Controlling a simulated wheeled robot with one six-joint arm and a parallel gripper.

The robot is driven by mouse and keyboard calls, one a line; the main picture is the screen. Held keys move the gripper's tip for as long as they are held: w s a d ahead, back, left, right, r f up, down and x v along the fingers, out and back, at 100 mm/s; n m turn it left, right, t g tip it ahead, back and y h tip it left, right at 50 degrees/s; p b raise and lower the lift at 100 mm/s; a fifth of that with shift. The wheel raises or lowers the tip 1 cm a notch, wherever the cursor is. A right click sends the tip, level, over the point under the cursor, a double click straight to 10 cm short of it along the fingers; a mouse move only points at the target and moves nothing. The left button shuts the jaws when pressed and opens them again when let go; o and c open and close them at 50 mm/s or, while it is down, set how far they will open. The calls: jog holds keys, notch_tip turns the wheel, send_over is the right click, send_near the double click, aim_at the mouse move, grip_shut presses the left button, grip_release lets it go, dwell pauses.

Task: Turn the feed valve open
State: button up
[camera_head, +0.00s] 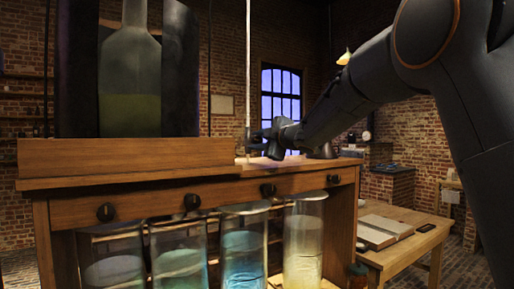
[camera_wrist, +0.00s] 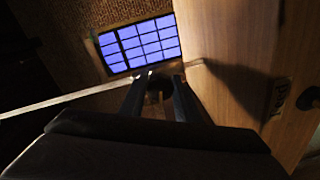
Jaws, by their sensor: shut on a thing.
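The feed valve is a small dark fitting on a thin pale vertical pipe (camera_head: 248,70) above the wooden cabinet top. My gripper (camera_head: 258,140) reaches in from the right at this pipe, just over the cabinet top. In the wrist view, my two fingers (camera_wrist: 160,93) stand on either side of a dark round part, the valve's handle (camera_wrist: 163,84), and are shut on it. A label (camera_wrist: 279,96) that seems to read "Feed" is on the wood at the right. The handle's turn angle is hard to tell.
A large bottle (camera_head: 130,75) with greenish liquid stands between dark panels behind a wooden ledge (camera_head: 130,155). Several glass jars (camera_head: 303,240) with coloured liquids stand below, under dark knobs (camera_head: 268,190). A lower table (camera_head: 415,250) with an open book (camera_head: 383,231) is at right.

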jog(key=shift+f+n+b, duration=0.1)
jog(key=shift+n+b, duration=0.65)
jog(key=shift+n, duration=0.45)
jog(key=o, duration=1)
jog(key=shift+o, duration=0.2)
jog(key=b+v, duration=0.1)
jog(key=v, duration=0.6)
jog(key=shift+s+d+b, duration=0.15)
jog(key=shift+s+b, duration=0.25)
